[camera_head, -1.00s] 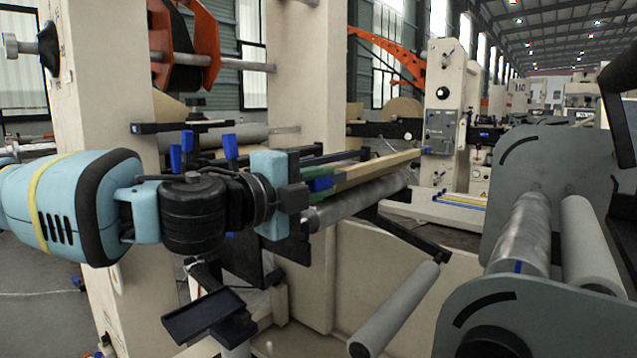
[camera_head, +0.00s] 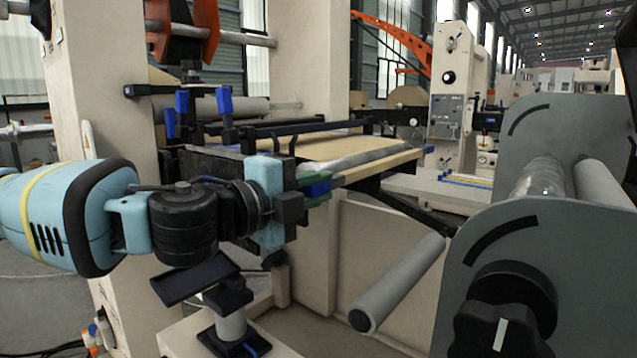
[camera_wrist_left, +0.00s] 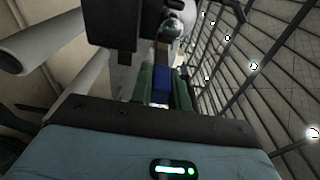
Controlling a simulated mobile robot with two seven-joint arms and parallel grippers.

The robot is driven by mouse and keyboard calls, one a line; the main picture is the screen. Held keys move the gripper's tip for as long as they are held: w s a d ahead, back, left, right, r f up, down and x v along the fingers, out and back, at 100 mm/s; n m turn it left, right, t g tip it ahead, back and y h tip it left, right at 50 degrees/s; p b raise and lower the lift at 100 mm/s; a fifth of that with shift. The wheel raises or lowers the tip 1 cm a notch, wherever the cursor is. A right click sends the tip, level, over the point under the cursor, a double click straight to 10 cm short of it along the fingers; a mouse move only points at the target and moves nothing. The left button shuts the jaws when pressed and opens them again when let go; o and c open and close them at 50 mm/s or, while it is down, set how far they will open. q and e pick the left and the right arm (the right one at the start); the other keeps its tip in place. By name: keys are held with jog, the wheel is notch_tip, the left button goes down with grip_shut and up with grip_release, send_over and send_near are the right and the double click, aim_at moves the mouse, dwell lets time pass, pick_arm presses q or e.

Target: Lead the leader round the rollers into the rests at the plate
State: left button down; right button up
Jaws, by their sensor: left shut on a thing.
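My left gripper (camera_head: 312,188), blue-grey with green fingers, comes in from the left. It is shut on the near blue end of the leader's bar, and the blue piece (camera_wrist_left: 161,87) shows between the green fingers in the left wrist view. The tan leader sheet (camera_head: 345,147) runs back from this bar over the machine. The bar's far blue end (camera_head: 428,149) sticks out at the right. A bare grey roller (camera_head: 398,283) lies lower, in front of the machine. Two more rollers sit at the right, a shiny one (camera_head: 540,178) and a matt one (camera_head: 603,182). I cannot make out the rests.
Grey side plates (camera_head: 560,235) with a black knob (camera_head: 505,310) stand close at the right. Blue-tipped posts (camera_head: 224,105) rise behind my gripper. A black tray (camera_head: 195,278) on a stand is below it. A cream upright (camera_head: 305,60) stands behind.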

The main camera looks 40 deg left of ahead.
pick_arm(q)
notch_tip(320, 180, down, 14)
jog(key=b, duration=0.8)
pick_arm(e)
notch_tip(320, 180, down, 9)
jog(key=s+g, duration=0.1)
jog(key=s, duration=0.1)
pick_arm(q)
jog(key=shift+r, duration=0.1)
